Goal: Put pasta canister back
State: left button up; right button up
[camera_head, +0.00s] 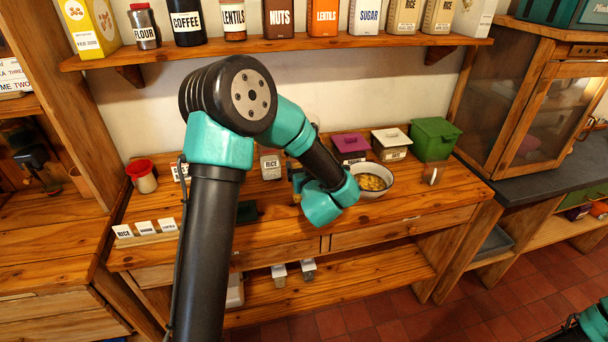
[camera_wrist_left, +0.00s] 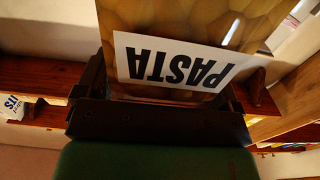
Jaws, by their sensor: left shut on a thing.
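The pasta canister (camera_wrist_left: 190,20) fills the top of the left wrist view. It is clear-sided with amber contents and a white label reading PASTA, upside down in that picture. My left gripper (camera_wrist_left: 163,88) is shut on it, with a dark finger on either side. In the head view my left arm reaches over the counter, and its own links hide the gripper and most or all of the canister. My right gripper is out of view; only part of my right arm shows at the lower right corner.
The upper shelf (camera_head: 280,47) holds a row of labelled containers, including flour, coffee, lentils, nuts and sugar. On the counter (camera_head: 425,195) are a white bowl (camera_head: 390,184) with yellow contents, a green box (camera_head: 433,140), lidded boxes and a red-lidded jar (camera_head: 143,177). The counter's right front is mostly clear.

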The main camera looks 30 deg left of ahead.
pick_arm(q)
jog(key=shift+w+a+f, duration=0.1)
jog(key=shift+w+f, duration=0.1)
jog(key=shift+f, duration=0.7)
jog(key=shift+w+a+f, duration=0.1)
jog(key=shift+w+f, duration=0.05)
jog(key=shift+f, duration=0.9)
jog(key=o, duration=1.1)
jog(key=shift+s+d, duration=0.1)
jog(key=v, duration=1.1)
jog(key=shift+s+d, duration=0.2)
jog(key=shift+s, duration=0.1)
